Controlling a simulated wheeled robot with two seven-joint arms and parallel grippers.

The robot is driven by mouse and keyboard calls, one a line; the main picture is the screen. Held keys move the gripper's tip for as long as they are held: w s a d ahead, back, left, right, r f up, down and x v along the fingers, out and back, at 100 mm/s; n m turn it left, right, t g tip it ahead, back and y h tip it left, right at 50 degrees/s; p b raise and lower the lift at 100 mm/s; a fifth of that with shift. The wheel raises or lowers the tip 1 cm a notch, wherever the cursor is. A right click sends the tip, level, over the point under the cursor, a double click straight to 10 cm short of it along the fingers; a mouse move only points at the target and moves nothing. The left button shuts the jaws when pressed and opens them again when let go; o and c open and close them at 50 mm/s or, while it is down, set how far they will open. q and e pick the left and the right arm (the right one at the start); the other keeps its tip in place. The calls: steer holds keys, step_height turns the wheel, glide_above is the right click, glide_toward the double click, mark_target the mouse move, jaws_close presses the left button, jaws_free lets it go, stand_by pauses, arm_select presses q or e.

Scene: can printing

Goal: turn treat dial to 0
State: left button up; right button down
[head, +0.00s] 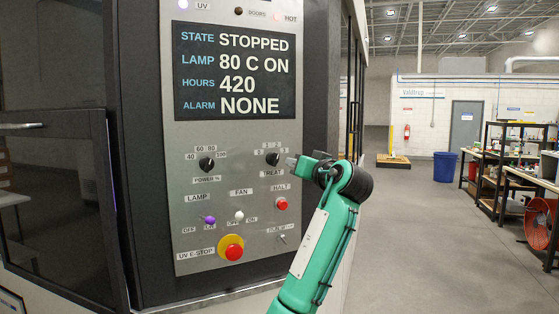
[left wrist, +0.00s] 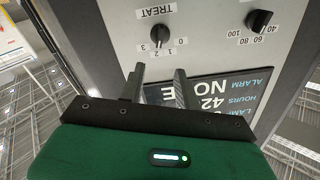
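The treat dial (head: 273,159) is a small black knob on the grey control panel (head: 215,140), above the label TREAT. In the left wrist view the dial (left wrist: 159,32) appears upside down, with marks 0 to 3 around it. Its pointer seems to be near 2, but it is too small to be sure. My left gripper (head: 291,161) is just right of the dial in the head view. In the left wrist view its two fingers (left wrist: 159,70) are apart and empty, with the dial beyond their tips, not between them. My right gripper is not in view.
The power dial (head: 207,164) is left of the treat dial. Below are the red halt button (head: 281,204), lamp switch (head: 209,220), fan switch (head: 239,216) and UV E-stop (head: 231,247). The display (head: 234,71) above reads STOPPED. Open floor (head: 420,240) lies to the right.

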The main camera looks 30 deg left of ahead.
mark_target(277, 158)
arm_select(q)
steer(key=p+x, duration=0.4)
steer(key=x, duration=0.7)
steer(key=shift+w+a+r+p, duration=0.1)
steer(key=shift+w+a+p, duration=0.05)
steer(key=shift+p, duration=0.15)
steer(key=shift+w+a, duration=0.3)
steer(key=shift+a, duration=0.15)
jaws_close()
